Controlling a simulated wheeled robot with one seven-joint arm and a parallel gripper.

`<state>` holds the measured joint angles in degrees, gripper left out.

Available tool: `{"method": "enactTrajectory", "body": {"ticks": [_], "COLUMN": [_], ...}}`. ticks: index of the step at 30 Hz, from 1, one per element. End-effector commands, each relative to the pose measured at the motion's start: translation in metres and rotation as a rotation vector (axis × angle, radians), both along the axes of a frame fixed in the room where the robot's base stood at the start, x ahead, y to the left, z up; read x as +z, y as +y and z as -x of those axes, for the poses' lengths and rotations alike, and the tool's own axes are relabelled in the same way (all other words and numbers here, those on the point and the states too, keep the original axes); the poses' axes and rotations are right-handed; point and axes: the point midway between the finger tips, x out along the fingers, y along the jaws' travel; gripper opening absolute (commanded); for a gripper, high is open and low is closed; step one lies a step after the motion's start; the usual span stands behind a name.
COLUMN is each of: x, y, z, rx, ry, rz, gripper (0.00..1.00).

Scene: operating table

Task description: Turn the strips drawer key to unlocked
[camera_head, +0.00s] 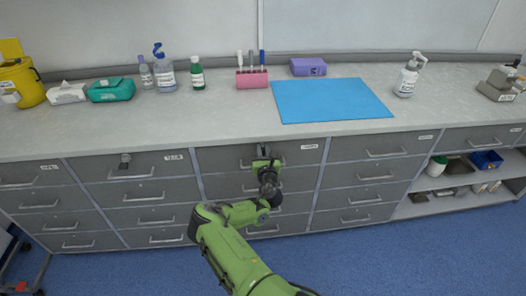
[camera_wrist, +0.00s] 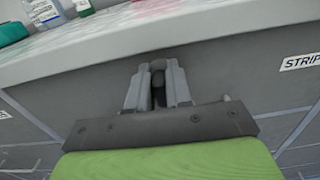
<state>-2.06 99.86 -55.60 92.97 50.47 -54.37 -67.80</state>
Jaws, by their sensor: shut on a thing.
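The strips drawer (camera_head: 300,158) is the top drawer of the middle column, and its label (camera_wrist: 300,62) begins "STRIP" in the wrist view. My gripper (camera_head: 262,148) is at the front of this drawer, just under the counter edge. In the wrist view my gripper (camera_wrist: 158,80) has its two grey fingers close together around a small dark key (camera_wrist: 158,88). The key is mostly hidden between the fingers, and I cannot tell its turn angle. The drawer looks closed. My gripper and wrist cover part of its handle in the head view.
Another drawer at left has a key-like piece (camera_head: 125,160) on its front. The counter (camera_head: 220,110) above holds a blue mat (camera_head: 330,100), a pink rack (camera_head: 252,80), bottles and boxes. Drawer handles stick out on both sides of my arm. Open shelves (camera_head: 440,205) are at right.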

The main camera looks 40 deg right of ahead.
Motion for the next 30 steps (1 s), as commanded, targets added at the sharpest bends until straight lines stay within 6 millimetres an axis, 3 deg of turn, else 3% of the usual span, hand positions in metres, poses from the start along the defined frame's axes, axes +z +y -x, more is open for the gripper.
{"method": "enactTrajectory", "body": {"ticks": [8, 30], "x": [0.0003, -0.0043], "y": [-0.0016, -0.0060], "z": [0.0007, 0.0039], "rx": [0.000, -0.001], "ry": [-0.095, -0.492], "rz": [-0.136, -0.713], "gripper": [0.00, 0.00]}}
